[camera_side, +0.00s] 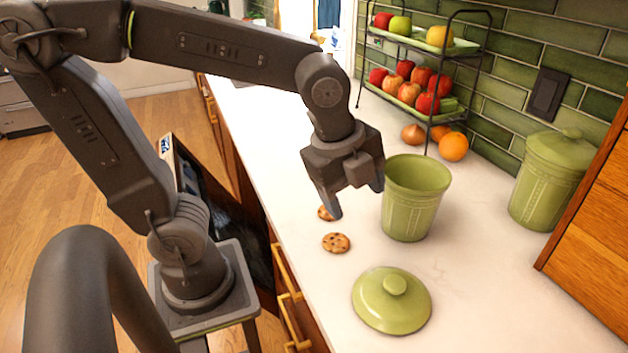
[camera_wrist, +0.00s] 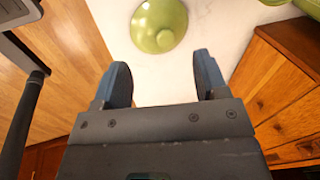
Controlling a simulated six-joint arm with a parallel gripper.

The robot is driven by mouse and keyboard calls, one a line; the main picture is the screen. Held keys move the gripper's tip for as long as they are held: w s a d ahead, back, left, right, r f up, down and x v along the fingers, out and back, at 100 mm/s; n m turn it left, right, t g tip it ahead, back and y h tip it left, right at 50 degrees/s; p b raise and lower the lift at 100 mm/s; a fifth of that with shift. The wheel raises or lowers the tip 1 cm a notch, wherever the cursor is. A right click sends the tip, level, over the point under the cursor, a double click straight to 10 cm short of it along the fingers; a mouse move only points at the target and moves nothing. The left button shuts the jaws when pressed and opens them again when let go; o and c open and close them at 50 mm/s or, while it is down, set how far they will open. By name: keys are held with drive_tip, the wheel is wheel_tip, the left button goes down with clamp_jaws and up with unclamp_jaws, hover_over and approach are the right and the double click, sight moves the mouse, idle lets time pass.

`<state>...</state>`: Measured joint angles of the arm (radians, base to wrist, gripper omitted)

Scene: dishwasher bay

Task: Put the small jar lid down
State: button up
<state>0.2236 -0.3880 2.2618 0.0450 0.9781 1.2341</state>
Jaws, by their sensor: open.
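The small green jar lid (camera_side: 392,300) lies on the white counter with its knob up, in front of the open green jar (camera_side: 412,200). In the wrist view the lid (camera_wrist: 159,22) shows at the top, beyond my fingertips and apart from them. My gripper (camera_side: 360,200) is open and empty, above the counter to the left of the open jar. In the wrist view its two fingers (camera_wrist: 162,75) stand wide apart with nothing between them.
Two cookies lie on the counter; the nearer cookie (camera_side: 336,243) is left of the jar. A larger lidded green jar (camera_side: 550,180) stands at right by a wooden cabinet (camera_side: 595,235). A two-tier fruit rack (camera_side: 450,50) stands behind. Bare counter surrounds the lid.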

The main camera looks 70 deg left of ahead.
drive_tip(key=s+a+n+t, duration=0.2)
drive_tip(key=s+a+n, duration=0.2)
drive_tip(key=n, duration=1.3)
drive_tip(key=shift+s+a, duration=0.4)
drive_tip(key=shift+a, duration=0.2)
